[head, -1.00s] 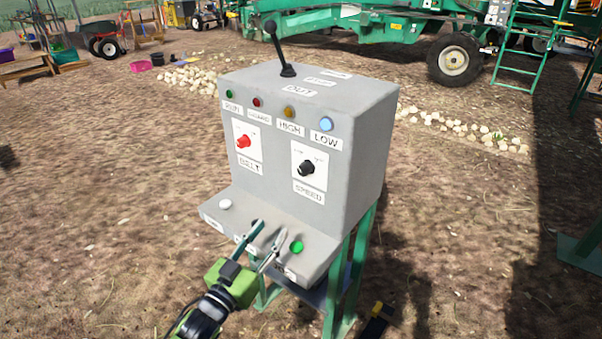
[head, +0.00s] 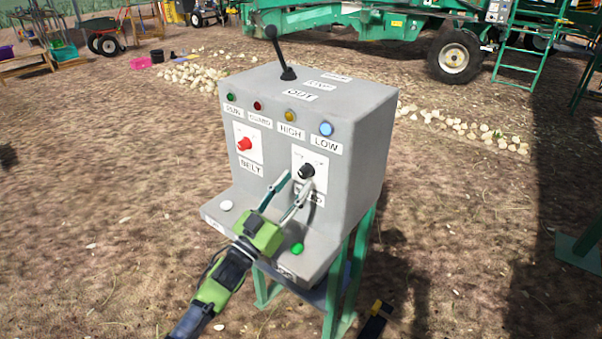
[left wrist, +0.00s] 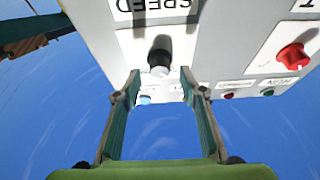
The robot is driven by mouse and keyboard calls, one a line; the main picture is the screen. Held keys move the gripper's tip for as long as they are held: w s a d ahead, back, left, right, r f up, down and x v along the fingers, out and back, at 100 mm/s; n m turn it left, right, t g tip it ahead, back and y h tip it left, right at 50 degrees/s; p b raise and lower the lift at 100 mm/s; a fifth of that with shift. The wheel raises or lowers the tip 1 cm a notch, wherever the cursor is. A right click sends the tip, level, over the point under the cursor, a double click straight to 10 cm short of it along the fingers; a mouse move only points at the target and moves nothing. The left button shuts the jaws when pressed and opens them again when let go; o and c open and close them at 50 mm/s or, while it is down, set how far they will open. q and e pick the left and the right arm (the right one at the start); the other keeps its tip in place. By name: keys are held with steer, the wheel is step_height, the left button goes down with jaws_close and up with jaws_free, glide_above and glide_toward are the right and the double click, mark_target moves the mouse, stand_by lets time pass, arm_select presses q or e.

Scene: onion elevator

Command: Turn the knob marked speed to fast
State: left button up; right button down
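The black speed knob (head: 306,171) sits on a white plate on the right of the grey control box's front panel. Its scale words are too small to read. The SPEED label below it is partly covered by my gripper in the head view, but shows upside down in the left wrist view. My left gripper (head: 296,178) is open, with its two fingers pointing at the panel. In the left wrist view the knob (left wrist: 160,58) lies between and just beyond the fingertips (left wrist: 160,72). I cannot tell whether they touch it. My right gripper is not in view.
A red BELT knob (head: 244,144) is left of the speed knob. Several lamps, including a bright blue one (head: 326,129), line the panel above. A black lever (head: 284,55) stands on top. White (head: 227,206) and green (head: 297,249) buttons are on the lower ledge.

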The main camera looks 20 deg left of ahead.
mark_target(302, 175)
arm_select(q)
steer(key=shift+x, duration=1.25)
steer(key=shift+w+d+r, duration=0.15)
steer(key=shift+w+r, duration=0.05)
steer(key=shift+w, duration=0.2)
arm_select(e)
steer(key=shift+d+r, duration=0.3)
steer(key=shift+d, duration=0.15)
arm_select(q)
jaws_close()
